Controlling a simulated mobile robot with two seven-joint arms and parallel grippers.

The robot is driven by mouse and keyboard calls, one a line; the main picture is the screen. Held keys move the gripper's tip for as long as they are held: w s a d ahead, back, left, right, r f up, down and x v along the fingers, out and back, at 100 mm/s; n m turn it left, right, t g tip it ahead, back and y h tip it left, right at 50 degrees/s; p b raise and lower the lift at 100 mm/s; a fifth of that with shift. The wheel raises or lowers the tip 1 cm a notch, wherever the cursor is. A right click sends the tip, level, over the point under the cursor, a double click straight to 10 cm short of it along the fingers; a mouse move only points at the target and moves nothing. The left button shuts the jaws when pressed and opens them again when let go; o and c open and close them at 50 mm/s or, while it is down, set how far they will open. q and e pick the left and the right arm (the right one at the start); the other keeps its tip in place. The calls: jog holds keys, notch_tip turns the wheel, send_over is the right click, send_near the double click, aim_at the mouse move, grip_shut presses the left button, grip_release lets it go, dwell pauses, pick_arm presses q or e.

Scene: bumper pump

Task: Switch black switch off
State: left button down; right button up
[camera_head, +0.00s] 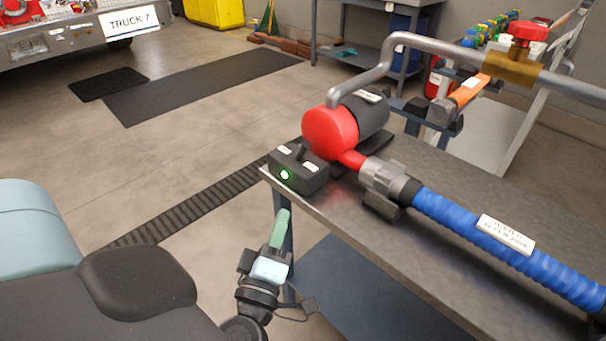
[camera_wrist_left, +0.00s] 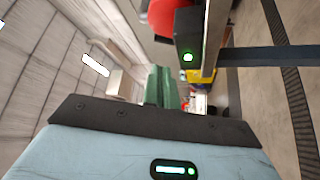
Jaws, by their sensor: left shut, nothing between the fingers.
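The black switch (camera_head: 302,149) is a small lever on top of a black box (camera_head: 312,182) at the near-left corner of the grey table. A round green light (camera_head: 285,174) glows on the box's front; it also shows in the left wrist view (camera_wrist_left: 188,57). My left gripper (camera_head: 283,213) has green fingers, shut and empty. In the head view it appears just below the box, in front of the table corner, apart from the switch. In the left wrist view its fingers (camera_wrist_left: 163,85) point toward the scene, left of the box. My right gripper is out of view.
A red and black pump (camera_head: 330,133) stands behind the box, with a blue hose (camera_head: 470,225) running right along the table (camera_head: 420,255). A bent grey pipe (camera_head: 395,50) passes above. A blue lower shelf (camera_head: 350,285) lies below. The floor to the left is open.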

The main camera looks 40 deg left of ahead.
aim_at(303, 151)
pick_arm(q)
jog(key=shift+a, duration=0.1)
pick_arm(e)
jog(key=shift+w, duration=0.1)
pick_arm(q)
jog(key=shift+w+r, duration=0.1)
